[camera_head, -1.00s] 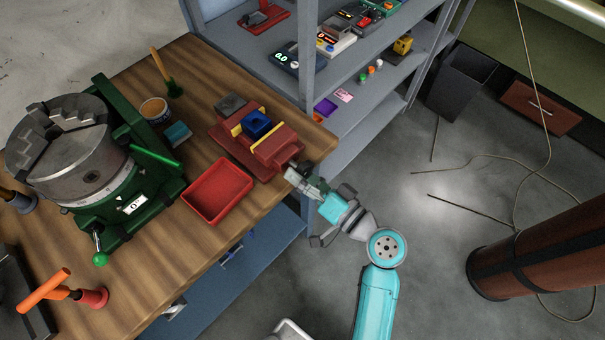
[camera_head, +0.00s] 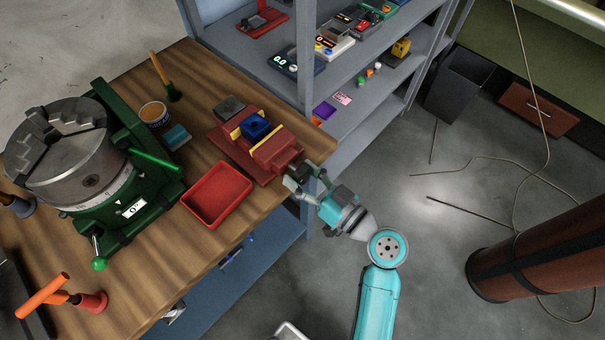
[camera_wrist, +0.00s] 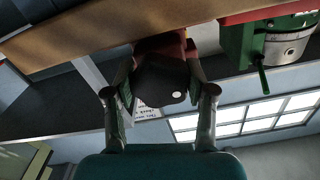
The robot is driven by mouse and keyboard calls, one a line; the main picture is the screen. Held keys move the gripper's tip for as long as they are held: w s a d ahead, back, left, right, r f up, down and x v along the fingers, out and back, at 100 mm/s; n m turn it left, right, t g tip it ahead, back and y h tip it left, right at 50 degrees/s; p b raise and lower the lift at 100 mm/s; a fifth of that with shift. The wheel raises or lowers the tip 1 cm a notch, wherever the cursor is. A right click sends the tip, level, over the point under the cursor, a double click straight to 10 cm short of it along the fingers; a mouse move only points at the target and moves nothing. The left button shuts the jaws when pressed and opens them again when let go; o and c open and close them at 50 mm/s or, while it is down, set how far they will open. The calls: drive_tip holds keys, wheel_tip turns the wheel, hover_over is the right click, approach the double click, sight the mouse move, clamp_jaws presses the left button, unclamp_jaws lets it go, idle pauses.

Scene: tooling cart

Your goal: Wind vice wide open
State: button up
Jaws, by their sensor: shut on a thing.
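The red vice (camera_head: 277,150) stands on the wooden bench near its right edge. Its two yellow jaw faces (camera_head: 266,137) stand either side of a blue block (camera_head: 255,126); whether they touch it is hard to tell. My gripper (camera_head: 297,180) is at the vice's near end, just past the bench edge. In the wrist view my gripper's fingers (camera_wrist: 160,88) are shut on both sides of the dark round vice handle (camera_wrist: 162,78), which has a white dot. The vice screw is mostly hidden.
A red tray (camera_head: 218,195) sits left of the vice. A green-based machine with a grey chuck (camera_head: 70,150) stands farther left. A teal block (camera_head: 177,137) and a tin (camera_head: 154,112) lie behind the tray.

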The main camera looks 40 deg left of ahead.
drive_tip(key=shift+s+f+n, duration=0.1)
drive_tip(key=shift+f+n, duration=0.2)
drive_tip(key=shift+n, duration=0.3)
drive_tip(key=shift+f, duration=0.1)
drive_tip(key=o, duration=1.2)
drive_tip(key=shift+c, duration=0.2)
drive_tip(key=shift+d, duration=0.55)
drive_tip(key=d, duration=1)
drive_tip(key=shift+s+d, duration=0.4)
